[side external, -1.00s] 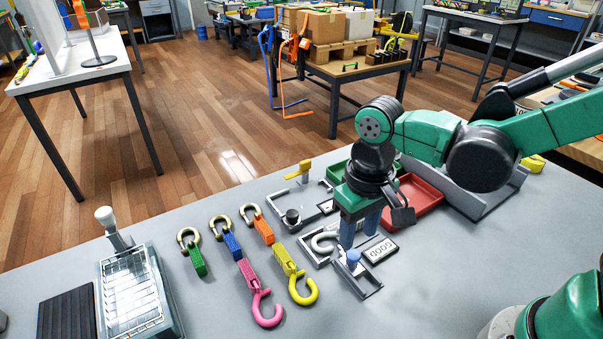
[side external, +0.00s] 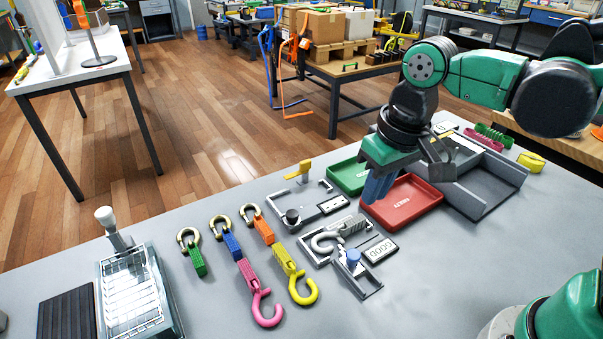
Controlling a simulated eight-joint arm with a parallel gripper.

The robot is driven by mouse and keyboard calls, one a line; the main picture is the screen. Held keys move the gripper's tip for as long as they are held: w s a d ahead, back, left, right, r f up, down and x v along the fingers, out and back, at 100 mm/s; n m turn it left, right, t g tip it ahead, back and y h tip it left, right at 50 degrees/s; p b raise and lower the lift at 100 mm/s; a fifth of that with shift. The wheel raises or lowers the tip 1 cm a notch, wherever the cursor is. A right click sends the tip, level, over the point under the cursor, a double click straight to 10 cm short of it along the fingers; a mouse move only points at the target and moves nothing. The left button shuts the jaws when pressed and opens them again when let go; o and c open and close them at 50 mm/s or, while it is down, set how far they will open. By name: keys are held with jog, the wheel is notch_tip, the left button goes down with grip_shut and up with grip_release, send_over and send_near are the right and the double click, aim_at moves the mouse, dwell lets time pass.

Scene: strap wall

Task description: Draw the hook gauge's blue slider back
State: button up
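The hook gauge (side external: 368,284) lies on the grey bench, a metal frame with a rail and a white counter plate (side external: 381,250). Its blue slider (side external: 353,258) is an upright round knob on the rail, near a grey hook (side external: 322,240) that lies in the gauge. My gripper (side external: 376,192), with blue fingers, is raised behind and to the right of the slider, apart from it, in front of the red tray in this view. The fingers overlap from this side, so their gap is hidden. No object shows between them.
A red tray (side external: 418,212) and green tray (side external: 345,178) stand behind the gauge, with a grey bin (side external: 478,190) to the right. Coloured hooks, including a pink hook (side external: 265,309) and yellow hook (side external: 304,291), lie left. The bench right of the gauge is clear.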

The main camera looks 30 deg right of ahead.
jog(key=d+t, duration=0.2)
jog(key=d, duration=0.1)
jog(key=d+t, duration=0.2)
jog(key=d, duration=0.1)
jog(key=shift+d+r+t, duration=0.1)
jog(key=shift+r+t, duration=0.05)
jog(key=shift+t, duration=0.25)
jog(key=shift+c, duration=0.4)
jog(key=shift+w+d, duration=0.1)
jog(key=shift+d, duration=0.1)
grip_shut()
jog(key=m+g, duration=0.5)
jog(key=g, duration=0.4)
send_near(360, 266)
jog(key=w+d+r, duration=0.1)
jog(key=w+r, duration=0.2)
jog(key=w, duration=0.1)
jog(key=shift+y, duration=0.4)
jog(key=x, duration=1)
jog(key=shift+s, duration=0.2)
jog(key=shift+s, duration=1.45)
jog(key=shift+r, duration=0.15)
